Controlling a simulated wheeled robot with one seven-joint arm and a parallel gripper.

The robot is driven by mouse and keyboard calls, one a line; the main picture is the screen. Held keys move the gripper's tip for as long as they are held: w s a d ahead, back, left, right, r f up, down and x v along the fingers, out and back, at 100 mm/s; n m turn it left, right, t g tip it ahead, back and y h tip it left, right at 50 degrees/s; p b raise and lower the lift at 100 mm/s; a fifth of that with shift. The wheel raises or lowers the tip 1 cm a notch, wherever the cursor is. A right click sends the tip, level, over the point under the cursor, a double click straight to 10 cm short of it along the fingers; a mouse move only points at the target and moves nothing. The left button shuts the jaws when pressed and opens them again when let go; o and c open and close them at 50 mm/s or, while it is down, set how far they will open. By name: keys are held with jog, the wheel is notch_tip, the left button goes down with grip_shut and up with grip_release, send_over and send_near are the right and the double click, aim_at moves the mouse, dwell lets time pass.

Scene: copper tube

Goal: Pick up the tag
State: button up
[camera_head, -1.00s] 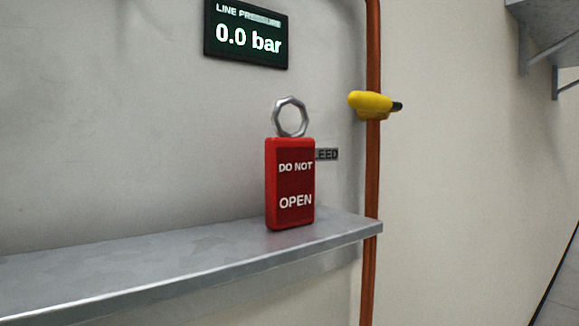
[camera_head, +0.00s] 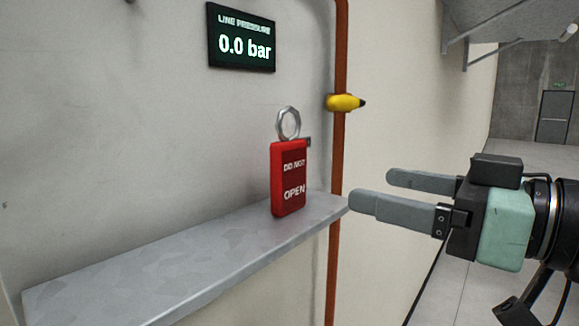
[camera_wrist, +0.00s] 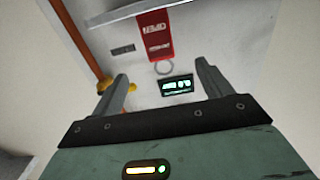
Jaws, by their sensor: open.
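The red tag (camera_head: 288,178) reads "DO NOT OPEN" and stands upright on the grey shelf (camera_head: 150,275), near its right end. A metal ring (camera_head: 288,122) tops it. My gripper (camera_head: 380,190) is to the right of the tag, open and empty, its fingers pointing left toward it and apart from it. In the wrist view the tag (camera_wrist: 155,33) appears upside down at the top, beyond and between the open fingers of my gripper (camera_wrist: 162,75), with its ring (camera_wrist: 164,68) below it.
A copper pipe (camera_head: 337,170) with a yellow handle (camera_head: 343,102) runs vertically behind the shelf's right end. A display (camera_head: 242,38) on the wall reads 0.0 bar. The shelf left of the tag is clear. A bracketed ledge (camera_head: 500,20) hangs at the upper right.

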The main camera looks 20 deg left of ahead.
aim_at(295, 170)
jog(key=p+x, duration=0.2)
jog(key=x, duration=0.7)
jog(key=shift+p, duration=0.35)
jog(key=p+x, duration=0.3)
jog(key=x, duration=0.1)
jog(key=shift+w+a, duration=0.15)
jog(key=shift+w, duration=0.05)
jog(key=shift+w+a+f, duration=0.2)
jog(key=shift+w+a, duration=0.05)
jog(key=shift+a, duration=0.25)
jog(key=shift+c, duration=0.4)
jog(key=c, duration=1)
